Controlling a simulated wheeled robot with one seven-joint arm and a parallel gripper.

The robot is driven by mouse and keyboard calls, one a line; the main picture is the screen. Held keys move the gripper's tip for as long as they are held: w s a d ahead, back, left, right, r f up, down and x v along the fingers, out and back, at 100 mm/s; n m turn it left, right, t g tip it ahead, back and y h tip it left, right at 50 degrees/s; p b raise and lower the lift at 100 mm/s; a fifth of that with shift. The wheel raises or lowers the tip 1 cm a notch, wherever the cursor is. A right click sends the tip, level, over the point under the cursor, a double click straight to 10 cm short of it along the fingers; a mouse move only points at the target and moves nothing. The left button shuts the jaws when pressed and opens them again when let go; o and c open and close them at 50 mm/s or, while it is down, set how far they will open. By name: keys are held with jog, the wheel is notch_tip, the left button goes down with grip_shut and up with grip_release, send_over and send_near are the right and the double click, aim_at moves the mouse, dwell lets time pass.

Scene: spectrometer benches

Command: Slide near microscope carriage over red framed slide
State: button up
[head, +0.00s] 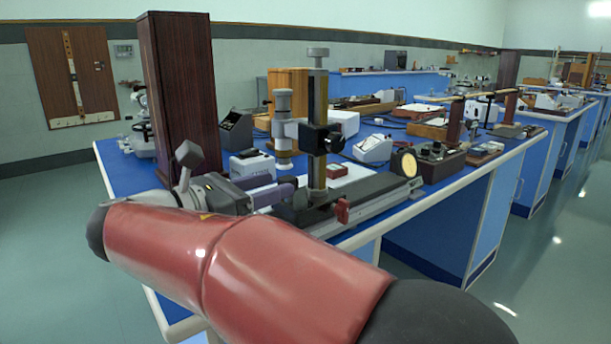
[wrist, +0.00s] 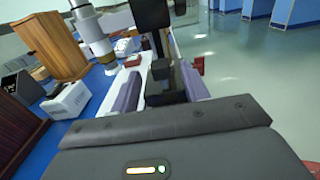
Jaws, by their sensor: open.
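The near microscope carriage (head: 318,135) has an upright brass-coloured column, a grey microscope tube (head: 283,120) on its left side and a dark base on a rail (head: 385,200). The red framed slide (head: 337,171) lies on a white sheet behind the column, to the right of the tube in the head view. My gripper (head: 275,192) is at the left end of the carriage base. In the wrist view my gripper (wrist: 160,88) has its purple fingers apart, one on each side of a dark block of the carriage (wrist: 160,72). Whether either finger touches it is unclear.
A tall dark wooden case (head: 180,90) stands behind my gripper. A red knob (head: 342,210) sticks out at the carriage's front. A round dial (head: 408,163) stands at the rail's right end. Several instruments crowd the blue bench behind; the floor on the right is clear.

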aim_at(297, 199)
jog(key=x, duration=0.6)
jog(key=shift+c, duration=0.4)
grip_shut()
